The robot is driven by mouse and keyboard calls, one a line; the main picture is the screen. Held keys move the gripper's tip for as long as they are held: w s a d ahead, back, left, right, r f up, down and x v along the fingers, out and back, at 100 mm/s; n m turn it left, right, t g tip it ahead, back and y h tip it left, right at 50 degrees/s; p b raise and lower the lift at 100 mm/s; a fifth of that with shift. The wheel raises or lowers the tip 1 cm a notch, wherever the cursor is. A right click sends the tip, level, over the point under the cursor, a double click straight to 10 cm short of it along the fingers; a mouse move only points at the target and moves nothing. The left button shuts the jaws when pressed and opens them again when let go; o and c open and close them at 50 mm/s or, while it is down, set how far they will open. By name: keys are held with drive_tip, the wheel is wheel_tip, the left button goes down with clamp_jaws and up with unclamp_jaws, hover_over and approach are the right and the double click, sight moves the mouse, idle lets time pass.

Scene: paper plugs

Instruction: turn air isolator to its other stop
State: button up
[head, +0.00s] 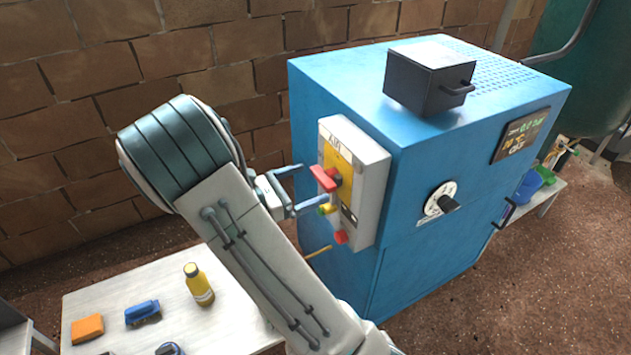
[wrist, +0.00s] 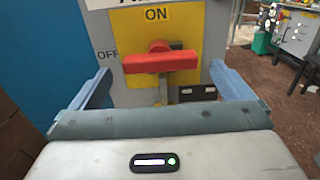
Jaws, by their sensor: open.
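The air isolator is a grey box (head: 368,205) with a yellow plate, on the side of the blue cabinet. Its red handle (head: 323,178) lies level in the wrist view (wrist: 160,62), across the box. In that view "ON" is printed above the handle and "OFF" to its left, so the handle lies in line with OFF. My gripper (head: 312,188) is open in front of the box. In the wrist view its fingers stand wide apart, one on each side of the handle, with gaps between. I see no contact with the handle.
Below the red handle are a small yellow part (head: 327,209) and a red knob (head: 341,237). A black box (head: 430,76) stands on the blue cabinet (head: 440,240).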

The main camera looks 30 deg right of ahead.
sight(318, 180)
drive_tip(key=shift+d, duration=1.6)
drive_tip(key=c, duration=0.9)
drive_tip(key=shift+a, duration=0.15)
